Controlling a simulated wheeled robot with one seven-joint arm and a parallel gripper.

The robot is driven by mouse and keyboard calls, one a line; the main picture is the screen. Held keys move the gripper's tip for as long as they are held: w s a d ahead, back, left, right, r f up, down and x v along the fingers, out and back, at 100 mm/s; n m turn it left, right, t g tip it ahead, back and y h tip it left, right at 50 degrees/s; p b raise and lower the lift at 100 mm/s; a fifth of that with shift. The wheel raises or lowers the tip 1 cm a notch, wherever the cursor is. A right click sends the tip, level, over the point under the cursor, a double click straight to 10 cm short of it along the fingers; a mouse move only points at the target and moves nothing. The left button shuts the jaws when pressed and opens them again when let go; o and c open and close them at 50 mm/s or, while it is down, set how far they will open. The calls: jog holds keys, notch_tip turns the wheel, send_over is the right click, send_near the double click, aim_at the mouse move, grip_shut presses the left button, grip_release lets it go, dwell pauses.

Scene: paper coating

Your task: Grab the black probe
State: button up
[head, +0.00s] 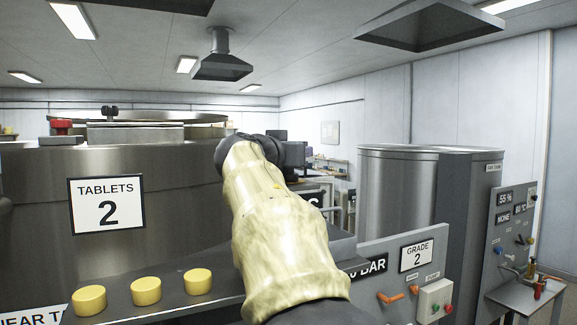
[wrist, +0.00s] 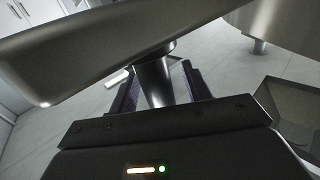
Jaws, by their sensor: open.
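I cannot make out the black probe for certain in either view. My gripper (wrist: 156,84) is open in the wrist view, with one dark finger on each side of a grey metal post (wrist: 155,82). The post runs up to the underside of a broad metal surface. I cannot tell whether the fingers touch the post. In the head view my pale yellow sleeved arm reaches forward past the tablets tank (head: 60,190). The dark wrist end of the arm shows there, and the fingertips cannot be made out.
A ledge with several yellow knobs (head: 146,291) lies left of my arm. A large metal drum (head: 400,190) and a grey control panel (head: 505,235) stand to the right. A small side table (head: 520,297) holds small bottles. The wrist view shows pale floor (wrist: 75,130).

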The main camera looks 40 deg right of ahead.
jog(key=shift+c, duration=0.5)
grip_shut()
notch_tip(320, 180, up, 10)
jog(key=p, duration=0.2)
dwell(0.6)
